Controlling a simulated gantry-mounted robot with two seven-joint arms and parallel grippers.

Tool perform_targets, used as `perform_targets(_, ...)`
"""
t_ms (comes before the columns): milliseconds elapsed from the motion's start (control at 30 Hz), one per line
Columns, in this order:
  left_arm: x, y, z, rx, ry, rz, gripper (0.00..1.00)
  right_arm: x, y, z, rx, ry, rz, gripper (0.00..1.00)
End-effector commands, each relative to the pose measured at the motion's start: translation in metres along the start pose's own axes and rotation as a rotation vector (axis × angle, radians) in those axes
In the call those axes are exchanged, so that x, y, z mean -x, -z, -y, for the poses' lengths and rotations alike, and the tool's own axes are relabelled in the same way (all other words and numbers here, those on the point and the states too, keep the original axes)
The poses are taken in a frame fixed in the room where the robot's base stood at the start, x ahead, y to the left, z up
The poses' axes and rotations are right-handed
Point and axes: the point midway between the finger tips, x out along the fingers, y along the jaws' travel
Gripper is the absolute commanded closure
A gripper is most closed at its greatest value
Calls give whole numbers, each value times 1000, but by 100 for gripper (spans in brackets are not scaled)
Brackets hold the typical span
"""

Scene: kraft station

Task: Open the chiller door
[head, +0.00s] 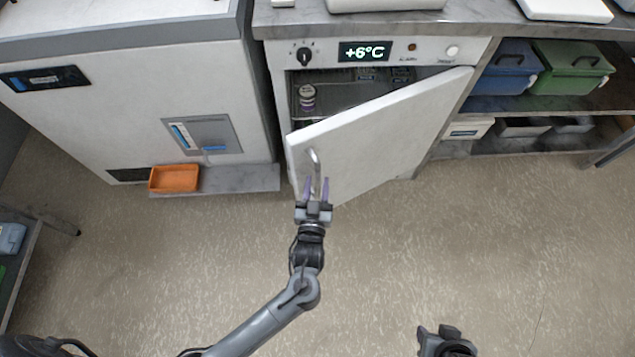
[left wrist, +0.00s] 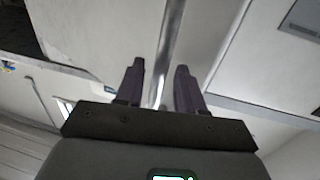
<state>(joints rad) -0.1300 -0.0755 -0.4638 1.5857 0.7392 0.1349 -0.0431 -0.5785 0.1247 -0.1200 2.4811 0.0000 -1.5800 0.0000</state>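The chiller (head: 380,52) stands at the back, with its display reading +6°C. Its white door (head: 390,130) is partly open, hinged at the right, with the left edge swung out towards me. A curved metal handle (head: 315,168) is on the door's front near the left edge. My left gripper (head: 314,188) is at the handle, its purple fingers on either side of it. In the left wrist view the bar (left wrist: 170,45) runs between the fingers (left wrist: 159,85), which stand apart with gaps beside the bar. My right gripper (head: 445,340) shows only partly at the bottom edge; its fingers are unclear.
A small jar (head: 307,97) stands on a shelf inside the chiller. A white cabinet (head: 130,100) with an orange tray (head: 174,178) at its foot is on the left. Shelves with blue (head: 503,70) and green bins (head: 570,68) are on the right. The floor in front is clear.

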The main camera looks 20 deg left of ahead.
Motion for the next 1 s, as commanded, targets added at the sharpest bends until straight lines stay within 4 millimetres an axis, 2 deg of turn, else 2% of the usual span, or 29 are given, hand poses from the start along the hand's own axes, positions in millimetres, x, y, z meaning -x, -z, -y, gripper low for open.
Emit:
perform_targets(200,-14,0,0,0,-1,0,62,-6,-2,1,-3,3,1,57)
perform_targets(500,-16,0,0,0,0,0,62,-6,-2,2,-8,7,1,57)
perform_targets(567,-16,0,0,0,0,0,68,-6,-2,2,-8,7,2,57)
perform_targets(767,-16,0,0,0,0,0,99,-6,-2,2,-7,6,2,57)
perform_targets(1000,-16,0,0,0,0,0,100,-6,-3,2,-4,4,3,57)
